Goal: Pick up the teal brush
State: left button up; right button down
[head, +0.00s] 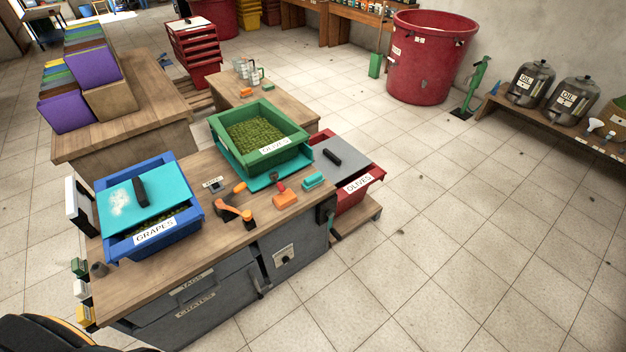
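The teal brush (313,179) lies on the wooden top of the workbench (203,265), near its right end. It is a small teal block with a paler lower part. It lies just in front of the green olives crate (289,154) and beside the teal sheet under that crate. An orange brush (285,201) of similar shape lies to its left and nearer. Neither of my grippers shows in this view.
A red-handled tool (280,186), an orange-handled tool (233,211) and a small orange item (240,187) lie nearby. A blue grapes crate (190,227) stands left. A red olives crate (369,194) stands right, below the bench top. The tiled floor at right is clear.

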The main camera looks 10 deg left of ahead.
aim_at(312, 182)
jog(key=u, duration=1.45)
jog(key=i+l+u, duration=0.15)
jog(key=l, duration=0.4)
jog(key=l+u, duration=0.15)
jog(key=l, duration=0.4)
jog(key=i+l+u, duration=0.15)
jog(key=l, duration=0.4)
